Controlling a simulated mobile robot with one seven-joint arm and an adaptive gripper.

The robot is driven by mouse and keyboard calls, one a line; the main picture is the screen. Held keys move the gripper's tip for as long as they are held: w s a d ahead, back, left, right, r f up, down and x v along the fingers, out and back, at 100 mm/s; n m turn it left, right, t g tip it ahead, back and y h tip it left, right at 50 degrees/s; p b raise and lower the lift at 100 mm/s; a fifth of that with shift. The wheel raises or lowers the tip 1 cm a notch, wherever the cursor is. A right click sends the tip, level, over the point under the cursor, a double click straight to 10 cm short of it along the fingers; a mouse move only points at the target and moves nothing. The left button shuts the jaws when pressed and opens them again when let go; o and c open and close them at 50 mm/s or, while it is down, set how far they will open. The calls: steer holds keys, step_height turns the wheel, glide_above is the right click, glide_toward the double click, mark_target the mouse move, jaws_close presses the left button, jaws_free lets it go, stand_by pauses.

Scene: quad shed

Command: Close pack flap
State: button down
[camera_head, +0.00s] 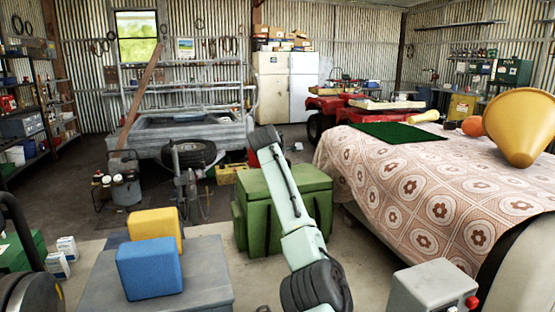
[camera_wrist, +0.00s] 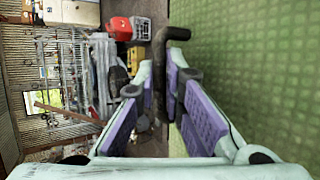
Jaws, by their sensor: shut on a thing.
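A large green box (camera_head: 255,205) with a lid stands on the floor in the middle of the head view. The lid looks down on the box, though my arm covers part of it. In the wrist view a green patterned surface (camera_wrist: 260,75) fills the right side, close beside my fingers. My gripper (camera_wrist: 160,95) is shut on a dark bent bar (camera_wrist: 174,34), which runs between its purple pads. In the head view my gripper (camera_head: 264,140) is at the far upper edge of the green box; its fingertips are hard to make out. I cannot tell where the bar is fixed.
A bed-like surface with a patterned cloth (camera_head: 430,200) stands at the right, with a yellow cone (camera_head: 522,125) on it. A trailer (camera_head: 185,135) stands behind.

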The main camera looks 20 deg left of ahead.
step_height(320, 180, up, 2)
steer(key=shift+w+a+t, duration=0.1)
steer(key=shift+t, duration=0.2)
steer(key=c, duration=1.7)
jaws_free()
steer(key=shift+w+a+f, duration=0.2)
steer(key=shift+f, duration=0.3)
steer(key=shift+f, duration=0.2)
steer(key=shift+s, duration=0.15)
steer(key=v, duration=1.2)
steer(key=shift+d+r, duration=0.15)
steer(key=shift+d, duration=0.05)
